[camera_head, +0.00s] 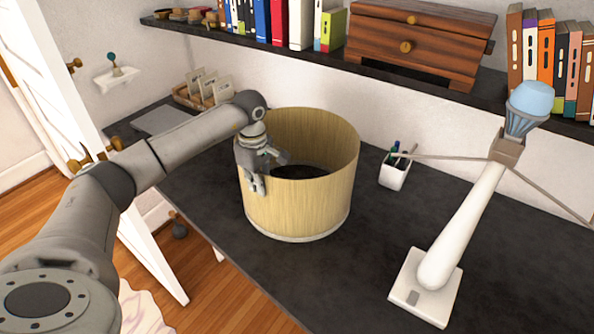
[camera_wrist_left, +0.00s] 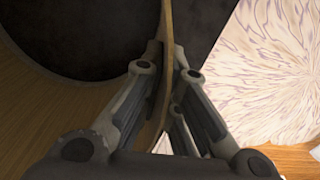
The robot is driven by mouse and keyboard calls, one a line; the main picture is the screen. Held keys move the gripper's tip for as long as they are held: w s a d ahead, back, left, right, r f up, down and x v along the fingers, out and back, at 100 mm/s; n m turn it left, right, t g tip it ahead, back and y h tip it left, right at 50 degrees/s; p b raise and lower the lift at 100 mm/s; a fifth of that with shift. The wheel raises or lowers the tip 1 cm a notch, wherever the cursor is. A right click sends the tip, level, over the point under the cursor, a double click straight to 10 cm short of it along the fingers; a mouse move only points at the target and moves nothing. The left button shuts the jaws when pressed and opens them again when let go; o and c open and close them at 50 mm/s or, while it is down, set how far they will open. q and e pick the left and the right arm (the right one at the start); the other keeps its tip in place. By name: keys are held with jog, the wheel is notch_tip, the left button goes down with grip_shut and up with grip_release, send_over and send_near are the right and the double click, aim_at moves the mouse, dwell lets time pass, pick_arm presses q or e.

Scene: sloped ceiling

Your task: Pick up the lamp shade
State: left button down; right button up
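The lamp shade (camera_head: 300,210) is a wide, pale wooden drum, open at the top. It stands upright on the dark desk. My left gripper (camera_head: 262,172) is at the shade's left rim, with one finger outside and one inside. In the left wrist view, the thin shade wall (camera_wrist_left: 166,50) runs between the fingers of my left gripper (camera_wrist_left: 167,65), and the pads appear to press on it from both sides. The white lamp (camera_head: 462,232) with a blue bulb (camera_head: 529,103) stands apart at the right, without a shade. My right gripper is not in view.
A white pen cup (camera_head: 395,172) stands between shade and lamp. A shelf (camera_head: 350,62) with books and a wooden chest (camera_head: 420,36) overhangs the desk's back. A wooden holder with cards (camera_head: 205,91) is at the back left. The front of the desk (camera_head: 330,275) is clear.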

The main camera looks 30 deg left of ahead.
pick_arm(q)
jog(key=shift+r, duration=0.15)
jog(key=s+d+r+b, duration=0.3)
jog(key=s+r+b, duration=0.2)
jog(key=s+r, duration=0.8)
notch_tip(320, 180, up, 16)
jog(key=p, duration=1.6)
jog(key=shift+s, duration=0.3)
jog(key=shift+d+f, duration=0.1)
jog(key=shift+f, duration=0.05)
